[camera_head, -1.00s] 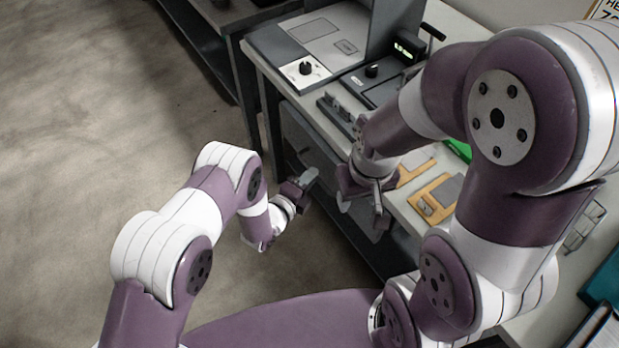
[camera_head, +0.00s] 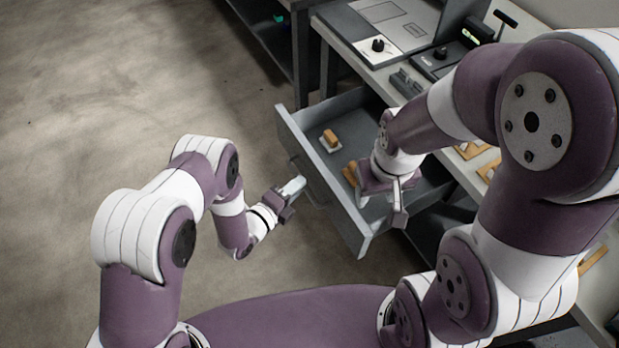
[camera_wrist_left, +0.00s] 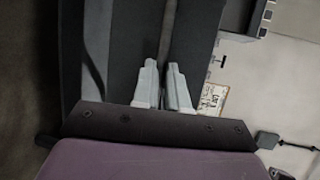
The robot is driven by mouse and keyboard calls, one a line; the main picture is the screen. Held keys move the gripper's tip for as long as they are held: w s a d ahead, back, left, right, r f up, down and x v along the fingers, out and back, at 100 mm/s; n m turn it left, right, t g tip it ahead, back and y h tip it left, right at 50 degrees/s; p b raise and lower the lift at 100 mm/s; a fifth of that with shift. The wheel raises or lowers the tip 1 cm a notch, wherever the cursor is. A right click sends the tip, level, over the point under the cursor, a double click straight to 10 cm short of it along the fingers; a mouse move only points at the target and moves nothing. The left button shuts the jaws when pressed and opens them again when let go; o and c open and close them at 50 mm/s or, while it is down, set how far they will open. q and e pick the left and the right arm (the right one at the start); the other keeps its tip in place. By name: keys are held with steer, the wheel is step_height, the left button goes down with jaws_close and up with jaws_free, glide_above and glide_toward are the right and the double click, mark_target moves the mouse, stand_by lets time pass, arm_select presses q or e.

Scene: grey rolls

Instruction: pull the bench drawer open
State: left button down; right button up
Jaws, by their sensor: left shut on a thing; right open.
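The grey bench drawer (camera_head: 346,228) stands well out from under the bench in the head view, its inside showing. My left gripper (camera_head: 297,187) is at the outer side of the drawer front, shut on its handle (camera_head: 311,190). In the left wrist view, the left gripper's two pale fingers (camera_wrist_left: 163,80) lie close together against the dark drawer front; the handle is hard to make out there. My right gripper (camera_head: 382,205) is open and empty over the near part of the drawer. It hides part of the drawer's inside.
Orange-brown blocks (camera_head: 330,138) lie inside the drawer. The bench top (camera_head: 365,55) holds a grey panel with a black knob (camera_head: 378,44), and orange pieces (camera_head: 472,150) lie nearer. Another dark bench (camera_head: 290,40) stands behind. The floor (camera_head: 130,90) on the left is clear.

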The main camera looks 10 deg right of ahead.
arm_select(q)
steer(key=shift+s+a+f, duration=0.1)
steer(key=shift+s+a, duration=0.2)
steer(key=shift+a, duration=0.4)
steer(key=shift+s+a, duration=0.3)
steer(key=shift+a, duration=0.4)
arm_select(e)
steer(key=shift+s+a+r, duration=0.1)
steer(key=shift+s+a, duration=0.05)
steer(key=shift+a, duration=0.3)
arm_select(q)
steer(key=c, duration=1.2)
jaws_free()
steer(key=shift+o, duration=0.2)
steer(key=v, duration=1.2)
steer(key=shift+s+a+p, duration=0.2)
steer(key=shift+a+p, duration=0.05)
steer(key=shift+p, duration=0.05)
arm_select(e)
steer(key=shift+r, duration=0.2)
